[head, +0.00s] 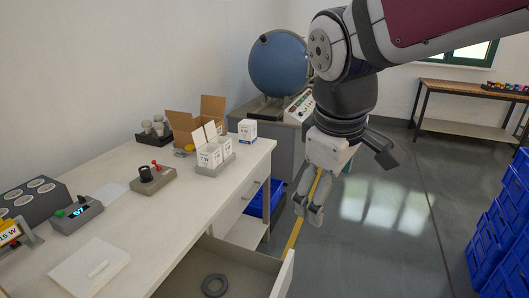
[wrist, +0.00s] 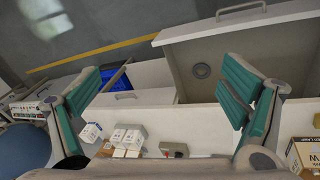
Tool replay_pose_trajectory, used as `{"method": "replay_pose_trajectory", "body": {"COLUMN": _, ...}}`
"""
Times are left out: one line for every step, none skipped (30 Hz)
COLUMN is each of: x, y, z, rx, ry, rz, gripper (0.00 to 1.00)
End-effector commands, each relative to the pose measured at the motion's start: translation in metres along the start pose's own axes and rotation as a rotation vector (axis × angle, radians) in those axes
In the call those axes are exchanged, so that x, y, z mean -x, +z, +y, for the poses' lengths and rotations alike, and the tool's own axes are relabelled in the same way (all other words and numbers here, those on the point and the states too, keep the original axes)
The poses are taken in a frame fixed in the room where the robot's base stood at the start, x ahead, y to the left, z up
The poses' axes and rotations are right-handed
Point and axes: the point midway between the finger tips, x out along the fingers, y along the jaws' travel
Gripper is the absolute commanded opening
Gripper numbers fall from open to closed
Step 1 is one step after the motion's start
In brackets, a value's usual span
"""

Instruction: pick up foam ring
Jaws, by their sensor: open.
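The foam ring (head: 215,285) is a dark grey ring lying flat in the open drawer (head: 240,268) at the bench's front. The gripper is well apart from the ring.
The white bench (head: 130,215) holds an open cardboard box (head: 187,125), small white cartons (head: 210,152), a switch box (head: 152,178) and a display unit (head: 75,213). A blue sphere (head: 278,62) stands behind. Blue crates (head: 500,230) are stacked at right. The drawer's front panel (head: 284,277) stands out over the floor.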

Motion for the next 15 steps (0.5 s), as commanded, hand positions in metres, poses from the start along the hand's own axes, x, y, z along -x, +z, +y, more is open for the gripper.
{"method": "replay_pose_trajectory", "body": {"x": -0.033, "y": -0.023, "z": -0.001, "rx": 0.084, "ry": -0.019, "rz": -0.012, "gripper": 0.91}}
{"method": "replay_pose_trajectory", "body": {"x": -0.046, "y": -0.035, "z": -0.002, "rx": 0.137, "ry": -0.027, "rz": -0.018, "gripper": 0.91}}
{"method": "replay_pose_trajectory", "body": {"x": -0.063, "y": -0.051, "z": -0.004, "rx": 0.207, "ry": -0.038, "rz": -0.023, "gripper": 0.91}}
{"method": "replay_pose_trajectory", "body": {"x": -0.076, "y": -0.063, "z": -0.007, "rx": 0.259, "ry": -0.047, "rz": -0.026, "gripper": 0.91}}
{"method": "replay_pose_trajectory", "body": {"x": -0.088, "y": -0.074, "z": -0.009, "rx": 0.31, "ry": -0.056, "rz": -0.028, "gripper": 0.91}}
{"method": "replay_pose_trajectory", "body": {"x": -0.106, "y": -0.09, "z": -0.014, "rx": 0.379, "ry": -0.069, "rz": -0.03, "gripper": 0.91}}
{"method": "replay_pose_trajectory", "body": {"x": -0.119, "y": -0.101, "z": -0.018, "rx": 0.43, "ry": -0.08, "rz": -0.031, "gripper": 0.91}}
{"method": "replay_pose_trajectory", "body": {"x": -0.132, "y": -0.112, "z": -0.022, "rx": 0.48, "ry": -0.091, "rz": -0.032, "gripper": 0.91}}
{"method": "replay_pose_trajectory", "body": {"x": -0.149, "y": -0.126, "z": -0.028, "rx": 0.546, "ry": -0.105, "rz": -0.032, "gripper": 0.91}}
{"method": "replay_pose_trajectory", "body": {"x": -0.163, "y": -0.137, "z": -0.034, "rx": 0.596, "ry": -0.117, "rz": -0.029, "gripper": 0.91}}
{"method": "replay_pose_trajectory", "body": {"x": -0.176, "y": -0.147, "z": -0.04, "rx": 0.643, "ry": -0.128, "rz": -0.027, "gripper": 0.91}}
{"method": "replay_pose_trajectory", "body": {"x": -0.195, "y": -0.161, "z": -0.048, "rx": 0.709, "ry": -0.144, "rz": -0.023, "gripper": 0.91}}
{"method": "replay_pose_trajectory", "body": {"x": -0.209, "y": -0.171, "z": -0.055, "rx": 0.756, "ry": -0.157, "rz": -0.02, "gripper": 0.91}}
{"method": "replay_pose_trajectory", "body": {"x": -0.222, "y": -0.18, "z": -0.062, "rx": 0.803, "ry": -0.17, "rz": -0.015, "gripper": 0.91}}
{"method": "replay_pose_trajectory", "body": {"x": -0.241, "y": -0.192, "z": -0.071, "rx": 0.864, "ry": -0.187, "rz": -0.009, "gripper": 0.91}}
